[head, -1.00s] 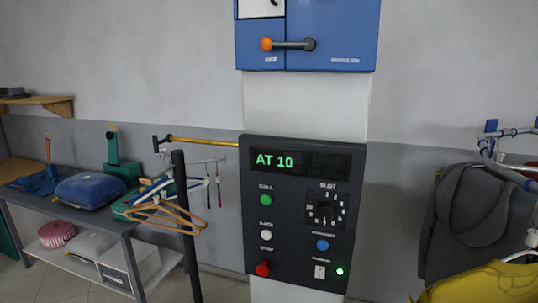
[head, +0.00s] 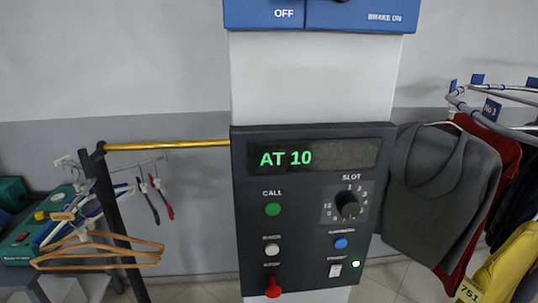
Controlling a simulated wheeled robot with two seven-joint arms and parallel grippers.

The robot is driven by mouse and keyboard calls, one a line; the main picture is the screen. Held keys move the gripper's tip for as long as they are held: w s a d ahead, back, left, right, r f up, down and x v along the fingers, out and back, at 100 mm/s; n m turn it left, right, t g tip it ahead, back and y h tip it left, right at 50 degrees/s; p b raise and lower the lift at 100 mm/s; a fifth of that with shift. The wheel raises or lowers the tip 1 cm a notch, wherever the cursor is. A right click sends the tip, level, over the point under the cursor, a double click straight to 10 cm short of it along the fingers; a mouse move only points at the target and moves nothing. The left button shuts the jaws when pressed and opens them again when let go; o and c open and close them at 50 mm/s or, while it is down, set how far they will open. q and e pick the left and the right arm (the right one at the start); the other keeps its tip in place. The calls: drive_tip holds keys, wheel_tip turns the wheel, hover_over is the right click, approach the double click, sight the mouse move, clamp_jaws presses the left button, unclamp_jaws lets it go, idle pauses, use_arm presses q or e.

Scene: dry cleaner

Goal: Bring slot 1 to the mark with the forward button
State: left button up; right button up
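The dark control panel (head: 312,262) is mounted on a white column in the middle of the head view. Its display (head: 318,158) reads "AT 10" in green. A round green call button (head: 273,209), a white button (head: 272,250) and a red stop button (head: 273,287) run down its left side. A black slot dial (head: 347,204) with numbers around it is at the right. Below the dial is a blue button (head: 341,243), its label too small to read surely. No slot mark can be made out. Neither gripper is in view.
A blue box (head: 320,14) marked "OFF" and "BRAKE ON" is above the panel. Hangers (head: 95,258) are at the left on a rack. Grey (head: 440,190) and yellow (head: 507,270) garments hang at the right.

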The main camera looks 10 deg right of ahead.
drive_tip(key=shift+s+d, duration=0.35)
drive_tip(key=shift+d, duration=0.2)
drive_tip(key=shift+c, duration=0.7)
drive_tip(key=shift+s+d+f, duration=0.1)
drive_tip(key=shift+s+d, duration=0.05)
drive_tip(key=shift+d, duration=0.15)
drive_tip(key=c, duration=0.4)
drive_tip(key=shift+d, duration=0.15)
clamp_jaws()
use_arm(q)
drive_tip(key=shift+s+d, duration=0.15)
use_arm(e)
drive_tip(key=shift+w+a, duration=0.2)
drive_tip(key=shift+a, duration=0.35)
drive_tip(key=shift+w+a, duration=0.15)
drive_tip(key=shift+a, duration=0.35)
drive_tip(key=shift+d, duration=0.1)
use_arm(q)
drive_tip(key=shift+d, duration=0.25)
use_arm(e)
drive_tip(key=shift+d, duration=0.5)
